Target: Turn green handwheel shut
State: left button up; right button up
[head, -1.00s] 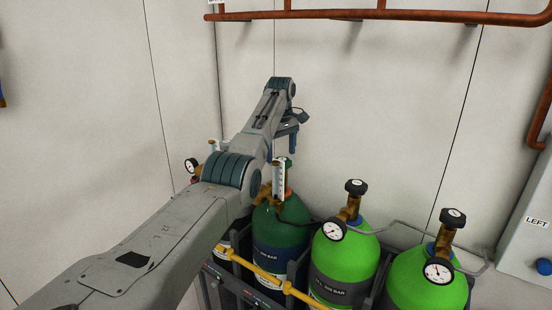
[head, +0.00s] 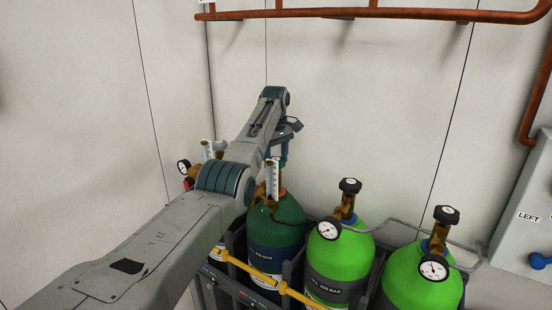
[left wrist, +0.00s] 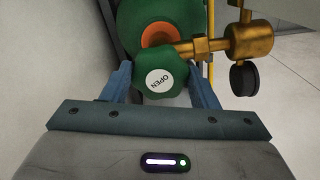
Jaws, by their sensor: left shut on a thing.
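The green handwheel (left wrist: 164,78) has a white label reading OPEN and sits on a brass valve (left wrist: 200,46). In the left wrist view it lies between the blue fingers of my left gripper (left wrist: 162,86), which is shut on it. In the head view my left gripper (head: 280,150) reaches down over the top of the dark green cylinder (head: 278,228), and the arm and gripper hide most of the handwheel. My right gripper is not in view.
Two bright green cylinders (head: 340,262) with black handwheels and gauges stand to the right in the rack. A yellow bar (head: 255,274) runs across the front. A copper pipe (head: 380,14) is on the wall above. A grey LEFT box (head: 525,235) is at right.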

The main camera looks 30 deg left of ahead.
pick_arm(q)
jog(key=m, duration=1.1)
jog(key=shift+a+m, duration=0.1)
jog(key=shift+m, duration=0.2)
jog(key=m, duration=1.2)
jog(key=shift+m, duration=0.3)
jog(key=o, duration=1)
jog(key=shift+w+f, duration=0.1)
